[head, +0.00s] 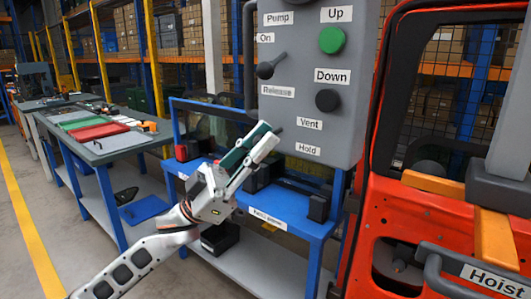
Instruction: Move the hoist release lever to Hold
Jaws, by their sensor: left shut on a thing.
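A grey control panel (350,110) fills the upper middle of the head view. Below its "Release" label (277,91), my left gripper (268,134) reaches up from the lower left and is shut on the release lever. Only a small dark bit of the release lever (278,130) shows past the fingertips; the fingers hide the rest, so its exact angle cannot be told. The fingertips are left of the "Vent" label (310,123) and above left of the "Hold" label (307,149). My right gripper is not in view.
Above are the dark pump lever (270,66), a green Up button (332,40) and a black Down button (327,100). A blue workbench (315,228) stands below the panel. An orange vehicle door (440,200) is close on the right. Another bench with mats stands left.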

